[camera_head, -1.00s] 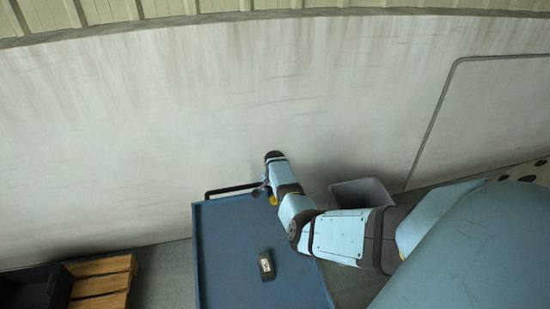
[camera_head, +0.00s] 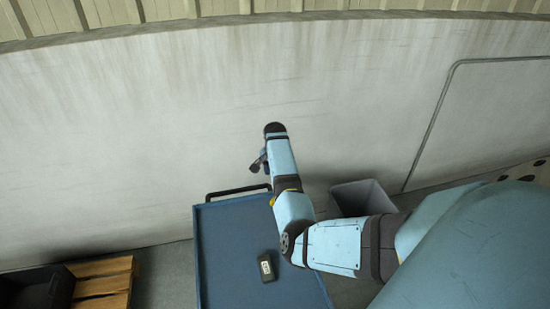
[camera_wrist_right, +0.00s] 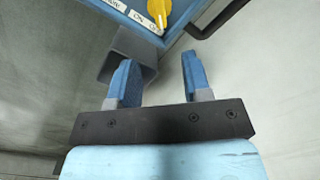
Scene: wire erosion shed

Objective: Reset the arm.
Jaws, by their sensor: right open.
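My right arm reaches in from the right in the head view, its forearm raised over the far edge of the blue cart. My right gripper (camera_head: 258,162) shows small and partly hidden beside the wrist, above the cart's handle. In the right wrist view the gripper (camera_wrist_right: 157,64) has its two blue fingers apart, with nothing between them. A yellow knob (camera_wrist_right: 158,11) with ON lettering sits on a blue surface beyond the fingers; a bit of yellow also shows beside my arm in the head view. My left gripper is out of view.
The blue cart (camera_head: 226,237) has a black handle (camera_head: 238,192) and carries a small dark device (camera_head: 266,267). A grey bin (camera_head: 362,197) stands right of it. A wooden pallet (camera_head: 104,281) and a black crate (camera_head: 38,288) are at lower left. A pale wall lies behind.

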